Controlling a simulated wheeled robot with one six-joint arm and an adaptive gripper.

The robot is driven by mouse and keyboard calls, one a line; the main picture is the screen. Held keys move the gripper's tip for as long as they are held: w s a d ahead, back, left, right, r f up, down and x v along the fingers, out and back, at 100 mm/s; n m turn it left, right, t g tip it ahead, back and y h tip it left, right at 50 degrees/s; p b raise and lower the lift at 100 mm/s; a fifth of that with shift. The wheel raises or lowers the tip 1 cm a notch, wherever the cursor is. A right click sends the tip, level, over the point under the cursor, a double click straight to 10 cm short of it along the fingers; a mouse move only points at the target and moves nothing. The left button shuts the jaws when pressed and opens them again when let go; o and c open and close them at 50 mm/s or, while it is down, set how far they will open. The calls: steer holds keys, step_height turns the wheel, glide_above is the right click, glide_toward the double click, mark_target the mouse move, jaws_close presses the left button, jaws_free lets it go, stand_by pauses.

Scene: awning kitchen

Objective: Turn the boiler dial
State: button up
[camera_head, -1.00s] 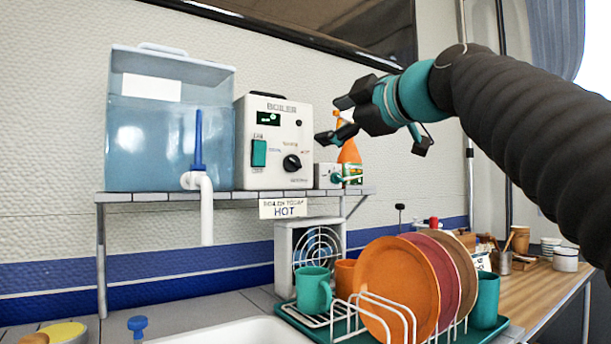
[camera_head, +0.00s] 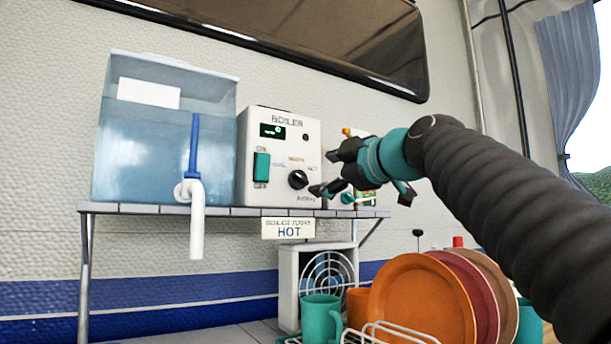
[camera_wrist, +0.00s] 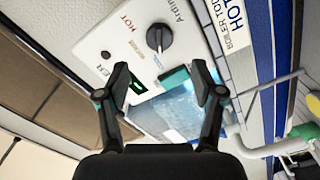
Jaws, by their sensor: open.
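The boiler (camera_head: 258,125) is a white box on the shelf, with a small green display, a teal switch and a black round dial (camera_head: 298,180) low on its right. A sign (camera_head: 288,228) under the shelf reads BOILER TODAY HOT.
A clear water tank (camera_head: 150,150) with a white tap (camera_head: 197,215) stands left of the boiler on the shelf (camera_head: 140,208). An orange-topped bottle is mostly hidden behind my gripper. Below are a fan heater (camera_head: 288,285), a teal mug (camera_head: 320,311) and racked plates (camera_head: 410,300).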

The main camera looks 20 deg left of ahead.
mark_target(303, 178)
steer(key=p+x, duration=0.2)
steer(key=x, duration=0.6)
steer(key=shift+w+a, duration=0.1)
steer(key=shift+c, duration=0.3)
steer(key=c, duration=1.1)
